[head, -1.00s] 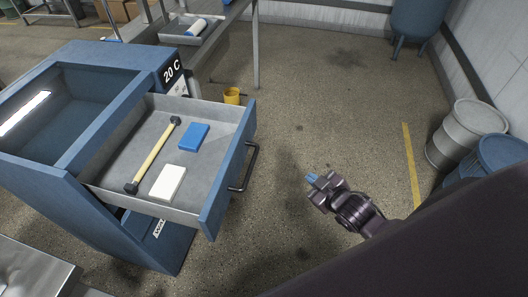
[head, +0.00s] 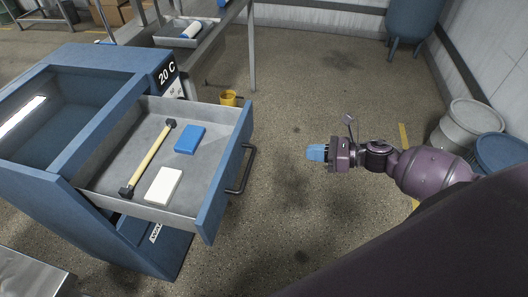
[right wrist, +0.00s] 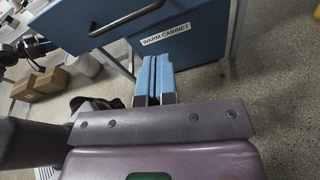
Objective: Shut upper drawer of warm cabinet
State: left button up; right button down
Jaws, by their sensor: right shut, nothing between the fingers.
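The blue warm cabinet (head: 112,228) stands at the left in the head view, marked 20 C. My left gripper is not in view.
A yellow mug (head: 230,98) stands behind the drawer. A metal table with a grey tray (head: 178,38) is at the back left. Grey and blue drums (head: 470,125) stand at the right. The floor between the drawer and the drums is open.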

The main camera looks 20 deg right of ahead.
jog(key=w+a+f+n+p, duration=0.1)
jog(key=w+a+f+n, duration=0.1)
jog(key=w+a, duration=0.6)
jog(key=a, duration=0.3)
jog(key=shift+a+f+g+p, duration=0.2)
jog(key=shift+f+g+p, duration=0.1)
jog(key=shift+f+p, duration=0.05)
jog(key=shift+n, duration=0.3)
jog(key=b, duration=0.5)
send_near(164, 144)
jog(key=w+a+b, duration=0.1)
jog(key=a, duration=0.1)
jog(key=w+a+r+b, duration=0.1)
jog(key=w+a, duration=0.1)
jog(key=w+a+b, duration=0.1)
jog(key=w+a, duration=0.1)
jog(key=shift+a+r, duration=0.3)
jog(key=shift+r, duration=0.05)
jog(key=shift+w+a+r, duration=0.1)
jog(key=shift+w+a, duration=0.35)
jog(key=shift+a, duration=0.05)
jog(key=shift+r, duration=0.3)
